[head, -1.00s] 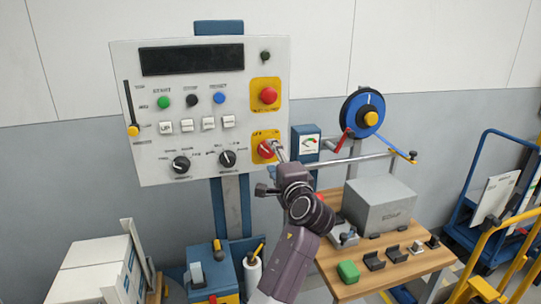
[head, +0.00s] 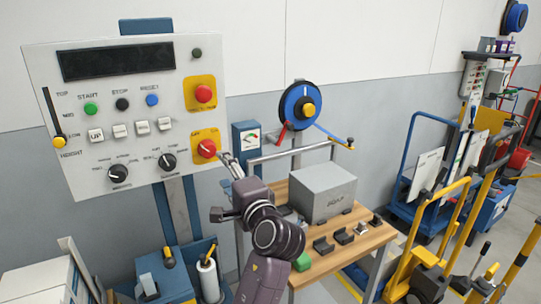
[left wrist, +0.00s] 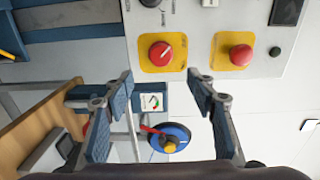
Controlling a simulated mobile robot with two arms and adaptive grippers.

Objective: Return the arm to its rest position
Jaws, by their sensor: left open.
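My left arm reaches up from the lower middle of the head view, its gripper (head: 229,161) just right of and below the red rotary knob (head: 207,149) on a yellow plate. The gripper is open and empty, with a small gap seen between it and the knob. In the left wrist view the two blue-padded fingers (left wrist: 160,76) stand wide apart, and the red knob (left wrist: 161,52) with its white pointer line shows beyond them, untouched. The knob sits on the pale control panel (head: 130,72). My right gripper is out of view.
A wooden bench (head: 363,243) with a grey box (head: 322,192) and small parts stands right of my arm. A hose reel (head: 300,104) and gauge box (head: 246,139) are behind it. Yellow and blue carts (head: 437,215) stand farther right. White boxes (head: 38,283) are lower left.

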